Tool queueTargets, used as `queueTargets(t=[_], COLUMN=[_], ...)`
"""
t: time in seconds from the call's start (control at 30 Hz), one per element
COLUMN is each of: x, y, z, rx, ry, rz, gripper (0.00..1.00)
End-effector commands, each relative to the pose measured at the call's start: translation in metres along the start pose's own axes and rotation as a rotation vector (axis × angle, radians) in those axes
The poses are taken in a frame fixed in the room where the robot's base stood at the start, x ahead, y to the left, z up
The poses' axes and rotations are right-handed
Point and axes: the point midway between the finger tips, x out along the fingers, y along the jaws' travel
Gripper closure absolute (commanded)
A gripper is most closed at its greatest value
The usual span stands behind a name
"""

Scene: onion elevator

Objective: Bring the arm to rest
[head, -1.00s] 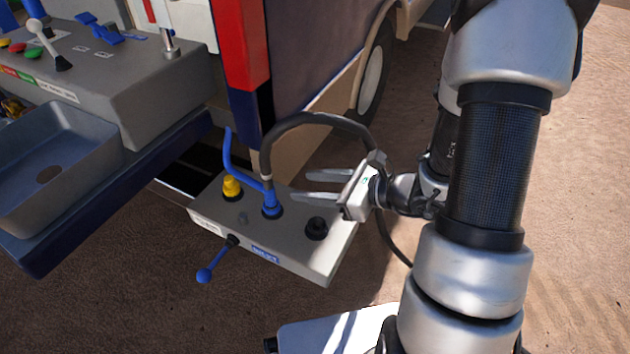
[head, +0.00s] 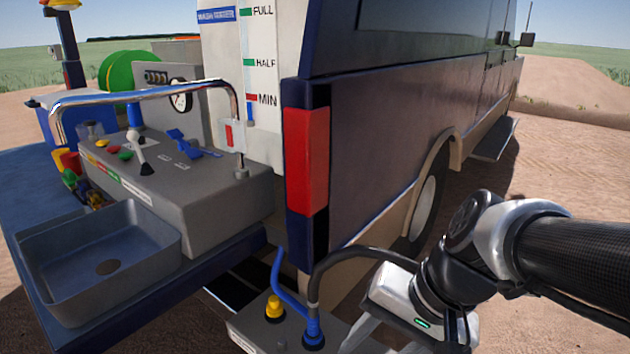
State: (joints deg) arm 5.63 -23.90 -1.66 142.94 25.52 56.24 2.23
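My gripper (head: 402,338) is at the bottom right of the head view, at the end of my arm, which comes in from the right edge. Its two fingers point down and stand apart, with nothing seen between them. Their tips are cut off by the lower edge. It is to the right of the blue hose fitting (head: 313,332) on the low grey box (head: 262,340). A dark hose (head: 345,256) curves from the fitting to behind my gripper. I cannot tell whether they touch.
The vehicle (head: 390,130) stands behind my gripper, with its red tail light (head: 306,160) nearby. To the left are a grey sink (head: 60,265), a control console (head: 185,190) with levers, and a chrome pipe (head: 150,94). A yellow knob (head: 274,308) sits by the fitting. Open dirt lies to the right.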

Motion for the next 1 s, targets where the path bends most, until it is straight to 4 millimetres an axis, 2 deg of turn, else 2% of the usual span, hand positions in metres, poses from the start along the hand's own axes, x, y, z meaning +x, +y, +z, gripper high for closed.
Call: queueTargets(t=[0.1, 0.37, 0.43, 0.67, 0.77, 1.0], x=[-0.025, -0.081, -0.105, -0.150, -0.176, -0.258], y=[0.010, 0.023, 0.016, -0.003, -0.015, -0.049], z=[-0.006, -0.023, -0.025, -0.026, -0.026, -0.028], rx=[-0.183, -0.477, -0.488, -0.482, -0.481, -0.480], ry=[0.131, 0.383, 0.389, 0.384, 0.384, 0.383], rz=[0.094, 0.275, 0.287, 0.286, 0.285, 0.284], gripper=[0.57, 0.57, 0.57, 0.57, 0.57, 0.57])
